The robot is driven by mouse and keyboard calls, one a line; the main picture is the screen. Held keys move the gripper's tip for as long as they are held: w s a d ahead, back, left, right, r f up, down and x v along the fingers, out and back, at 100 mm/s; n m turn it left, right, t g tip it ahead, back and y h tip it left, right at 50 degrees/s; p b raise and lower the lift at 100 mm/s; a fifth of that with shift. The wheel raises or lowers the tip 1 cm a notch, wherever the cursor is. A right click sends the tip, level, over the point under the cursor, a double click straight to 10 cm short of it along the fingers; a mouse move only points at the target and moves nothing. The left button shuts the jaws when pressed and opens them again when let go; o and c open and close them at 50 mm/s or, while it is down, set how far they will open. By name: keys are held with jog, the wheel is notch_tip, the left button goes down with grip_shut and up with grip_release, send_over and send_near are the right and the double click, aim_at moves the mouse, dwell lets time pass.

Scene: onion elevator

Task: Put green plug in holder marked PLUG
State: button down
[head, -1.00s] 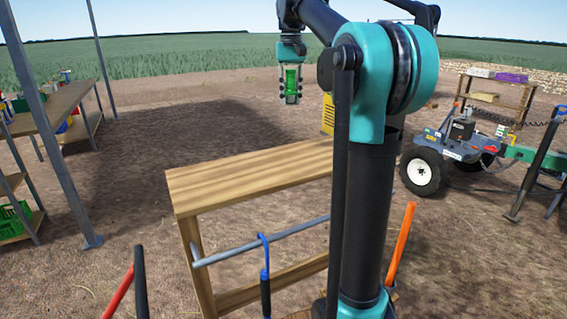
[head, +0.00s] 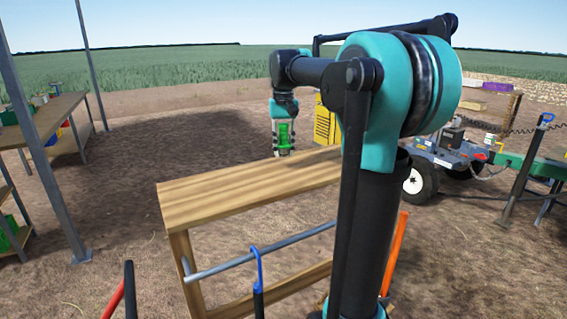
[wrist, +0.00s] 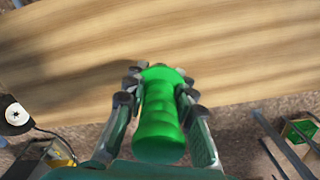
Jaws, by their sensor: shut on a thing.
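The green plug (wrist: 158,112) is a ribbed green cylinder held between the fingers of my gripper (wrist: 160,85). In the head view my gripper (head: 284,148) hangs below the arm's end, at the far edge of the wooden table, with the green plug (head: 284,134) upright between its fingers. In the wrist view the plug is over or near the table top, and I cannot tell how high above it. A holder marked PLUG cannot be made out in either view.
The wooden table (head: 230,190) has a bare top. A shelf bench (head: 50,120) with small items stands at the left behind metal posts. A yellow cabinet (head: 325,125) and a wheeled trailer (head: 440,155) stand beyond, to the right. Open dirt lies left of the table.

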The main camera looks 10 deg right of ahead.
aim_at(284, 157)
jog(key=shift+f, duration=2.55)
jog(key=c, duration=1.3)
grip_release()
jog(key=shift+f, duration=0.1)
jog(key=shift+o, duration=0.2)
